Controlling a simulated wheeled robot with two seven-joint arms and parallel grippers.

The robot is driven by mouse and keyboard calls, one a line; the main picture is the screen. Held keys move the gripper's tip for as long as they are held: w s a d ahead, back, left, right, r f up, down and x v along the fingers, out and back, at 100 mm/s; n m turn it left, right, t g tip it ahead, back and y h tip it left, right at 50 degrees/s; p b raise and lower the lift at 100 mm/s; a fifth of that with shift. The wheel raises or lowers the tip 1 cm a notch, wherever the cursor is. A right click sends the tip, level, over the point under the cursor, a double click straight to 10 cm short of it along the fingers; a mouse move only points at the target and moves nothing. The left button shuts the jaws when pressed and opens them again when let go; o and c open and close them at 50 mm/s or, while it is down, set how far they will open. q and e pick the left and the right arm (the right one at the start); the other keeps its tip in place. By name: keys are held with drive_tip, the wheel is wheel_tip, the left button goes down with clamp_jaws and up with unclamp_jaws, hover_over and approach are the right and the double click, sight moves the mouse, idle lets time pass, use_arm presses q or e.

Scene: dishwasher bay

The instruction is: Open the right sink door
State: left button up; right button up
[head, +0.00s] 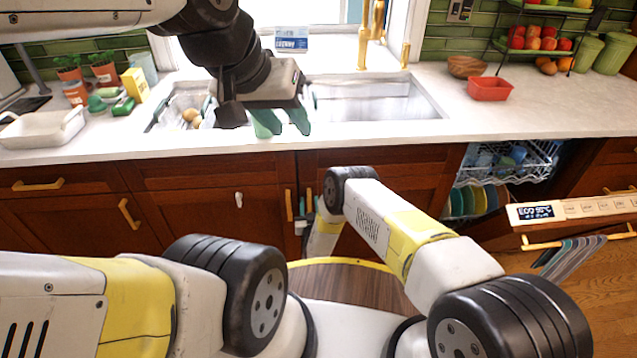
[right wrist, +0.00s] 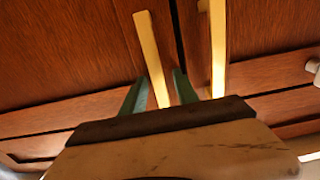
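The right sink door (head: 400,178) is shut below the sink and partly hidden by my right arm. Its upright gold handle (right wrist: 152,55) is between the green fingers of my right gripper (right wrist: 160,92) in the right wrist view. The fingers stand apart on either side of the handle, with small gaps visible. In the head view my right gripper (head: 309,203) is low at the door seam and mostly hidden by its own arm. My left gripper (head: 283,122) is open and empty above the front edge of the sink, its green fingers apart.
The left sink door's gold handle (head: 289,205) is close beside my right gripper; it also shows in the right wrist view (right wrist: 217,45). A white hook (head: 238,199) is on the left door. The dishwasher door (head: 575,207) is open at right. A red container (head: 489,88) sits on the counter.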

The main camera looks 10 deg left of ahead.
clamp_jaws()
idle(1.4)
